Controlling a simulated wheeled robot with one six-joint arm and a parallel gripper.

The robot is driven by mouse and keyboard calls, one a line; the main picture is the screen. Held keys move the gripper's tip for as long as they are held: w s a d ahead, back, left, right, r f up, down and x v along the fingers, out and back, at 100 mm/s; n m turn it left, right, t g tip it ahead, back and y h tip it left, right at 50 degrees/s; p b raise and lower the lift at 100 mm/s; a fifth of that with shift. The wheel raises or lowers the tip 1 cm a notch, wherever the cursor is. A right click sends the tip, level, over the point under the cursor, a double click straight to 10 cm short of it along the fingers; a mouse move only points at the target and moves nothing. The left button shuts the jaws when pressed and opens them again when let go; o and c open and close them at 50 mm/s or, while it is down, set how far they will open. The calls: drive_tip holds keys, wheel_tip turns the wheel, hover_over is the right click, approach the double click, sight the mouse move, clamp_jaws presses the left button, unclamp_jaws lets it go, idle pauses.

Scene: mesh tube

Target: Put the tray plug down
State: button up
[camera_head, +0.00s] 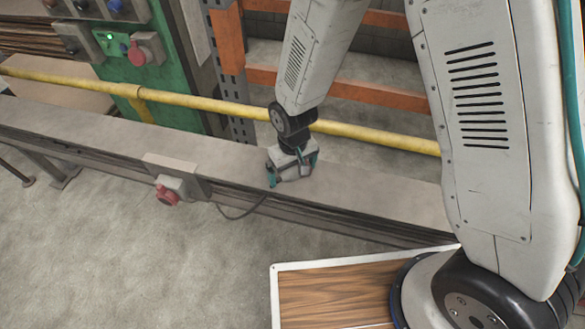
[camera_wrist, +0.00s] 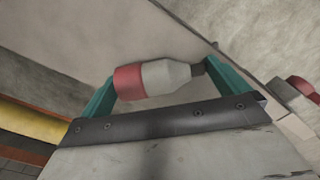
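The tray plug (camera_wrist: 160,78), with a red front, a grey body and a dark cable end, lies across the gap between my fingers in the wrist view. My gripper (camera_head: 292,178) is low over the grey bench ledge (camera_head: 225,160), and its teal fingers are wide apart. In the wrist view my gripper (camera_wrist: 161,72) has one finger by the red end and the other by the cable end. I see no clear grip on the plug, which appears to be at the ledge surface. In the head view my gripper hides the plug.
A dark cable (camera_head: 240,213) hangs at the ledge's front edge near my gripper. A red socket on a grey box (camera_head: 170,190) is mounted on the ledge front. A yellow pipe (camera_head: 210,102) runs behind the ledge. A green panel (camera_head: 150,85) with another red socket stands behind.

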sight(293, 170)
wheel_tip(293, 170, up, 13)
drive_tip(key=shift+r, duration=0.2)
idle(0.4)
drive_tip(key=s+d+r+m, duration=0.1)
drive_tip(key=s+d+r, duration=0.1)
drive_tip(key=d+r, duration=0.65)
drive_tip(key=s+d+r+m, duration=0.2)
drive_tip(key=s+d+r, duration=0.4)
drive_tip(key=s+d, duration=0.1)
drive_tip(key=s+d+r+m+t, duration=0.1)
drive_tip(key=s+d+r+m, duration=0.1)
drive_tip(key=s+d+r, duration=0.4)
drive_tip(key=s+d, duration=0.1)
drive_tip(key=s, duration=0.2)
drive_tip(key=shift+s+r, duration=0.25)
drive_tip(key=shift+s, duration=0.1)
